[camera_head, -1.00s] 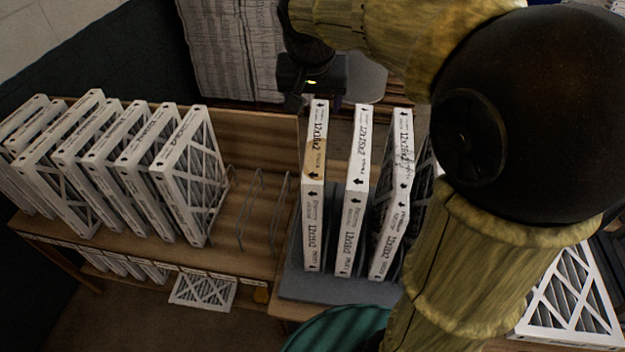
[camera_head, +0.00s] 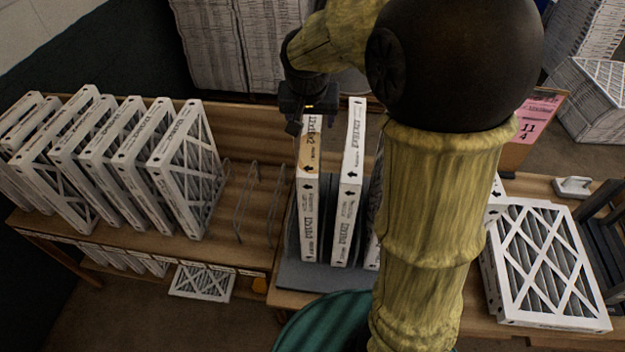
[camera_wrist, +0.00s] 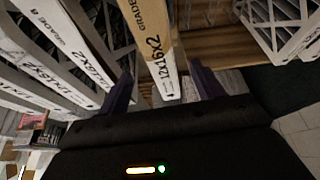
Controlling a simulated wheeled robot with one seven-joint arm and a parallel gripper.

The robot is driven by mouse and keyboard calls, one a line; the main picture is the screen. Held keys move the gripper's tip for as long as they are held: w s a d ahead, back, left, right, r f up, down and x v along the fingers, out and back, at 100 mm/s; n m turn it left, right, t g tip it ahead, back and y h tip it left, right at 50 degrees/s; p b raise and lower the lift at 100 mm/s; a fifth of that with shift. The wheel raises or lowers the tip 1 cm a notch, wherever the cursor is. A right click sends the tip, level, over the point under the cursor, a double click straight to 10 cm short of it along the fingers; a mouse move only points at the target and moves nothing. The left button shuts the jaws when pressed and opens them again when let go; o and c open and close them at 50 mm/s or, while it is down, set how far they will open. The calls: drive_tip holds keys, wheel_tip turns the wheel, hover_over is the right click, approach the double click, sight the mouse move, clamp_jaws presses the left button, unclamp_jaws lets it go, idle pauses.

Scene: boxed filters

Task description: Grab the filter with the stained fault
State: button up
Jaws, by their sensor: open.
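The stained filter (camera_head: 309,205) stands upright at the left end of a grey rack, with a tan-brown stain near the top of its white frame. A second filter (camera_head: 348,190) stands just right of it, and a third is mostly hidden behind my arm. My gripper (camera_head: 300,125) is at the top of the stained filter. In the wrist view, my gripper (camera_wrist: 163,90) is open, its two dark fingers on either side of the stained filter (camera_wrist: 148,35), whose tan patch shows. I cannot tell whether the fingers touch it.
The grey rack base (camera_head: 325,276) sits on a wooden bench. Several filters (camera_head: 185,160) stand in a row to the left, with empty wire dividers (camera_head: 260,200) between. A filter (camera_head: 545,265) lies flat at the right. A pink sign (camera_head: 538,118) stands behind it.

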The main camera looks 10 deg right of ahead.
sight(311, 132)
drive_tip(key=x, duration=0.4)
drive_tip(key=shift+w+a+p, duration=0.1)
drive_tip(key=shift+a+p, duration=0.05)
drive_tip(key=shift+p, duration=0.15)
drive_tip(key=shift+s+r, duration=0.15)
drive_tip(key=shift+s, duration=0.1)
drive_tip(key=p+x, duration=0.2)
drive_tip(key=x, duration=0.3)
drive_tip(key=shift+s, duration=0.1)
drive_tip(key=shift+f, duration=0.4)
idle(0.5)
clamp_jaws()
idle(0.3)
drive_tip(key=shift+r, duration=0.2)
